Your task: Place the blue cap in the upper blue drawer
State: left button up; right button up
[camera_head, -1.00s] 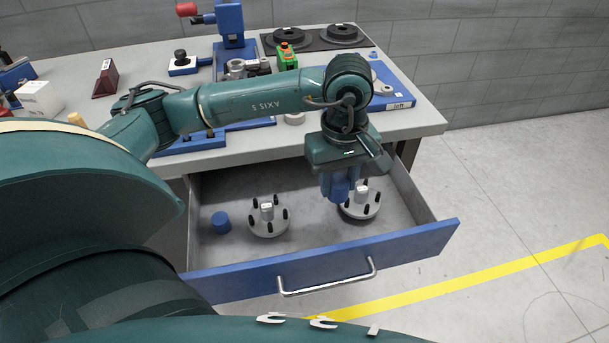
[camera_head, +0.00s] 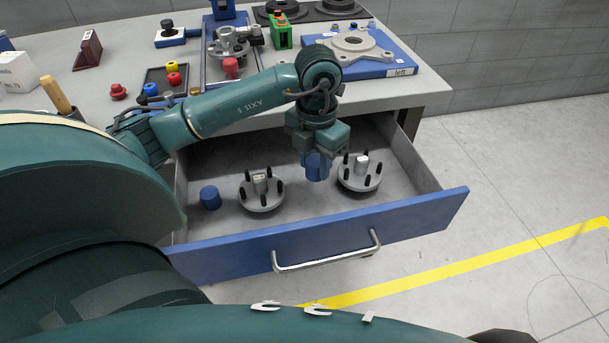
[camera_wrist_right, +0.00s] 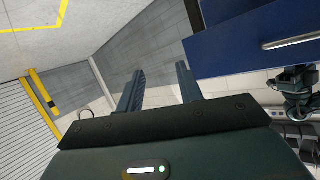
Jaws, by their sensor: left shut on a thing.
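The upper blue drawer (camera_head: 424,217) is pulled open under the tabletop in the head view. My left gripper (camera_head: 318,153) is over the drawer's interior, shut on a blue cap (camera_head: 316,170), between and slightly behind two grey round parts. I cannot tell whether the held cap touches the drawer floor. Another blue cap (camera_head: 210,198) stands in the drawer at the left. My right gripper (camera_wrist_right: 160,69) is open and empty in the right wrist view, its two fingers apart, with a blue drawer front to its right.
Two grey round parts with black pegs, one in the middle (camera_head: 261,195) and one at the right (camera_head: 359,175), stand in the drawer. The worktable (camera_head: 410,97) above carries a blue plate (camera_head: 375,71) and several coloured knobs. Free drawer floor shows at the front.

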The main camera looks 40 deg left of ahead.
aim_at(314, 200)
pick_arm(q)
notch_tip(314, 200, down, 3)
jog(key=shift+f, duration=0.15)
jog(key=shift+f+b, duration=0.3)
jog(key=shift+f, duration=2.05)
pick_arm(e)
jog(key=shift+r+t, duration=0.25)
jog(key=shift+t, duration=0.05)
pick_arm(q)
jog(key=shift+f, duration=0.1)
jog(key=o, duration=0.9)
jog(key=shift+o, duration=0.2)
pick_arm(e)
jog(key=shift+s+d+f, duration=0.15)
jog(key=shift+s+f, duration=0.05)
jog(key=shift+r, duration=0.1)
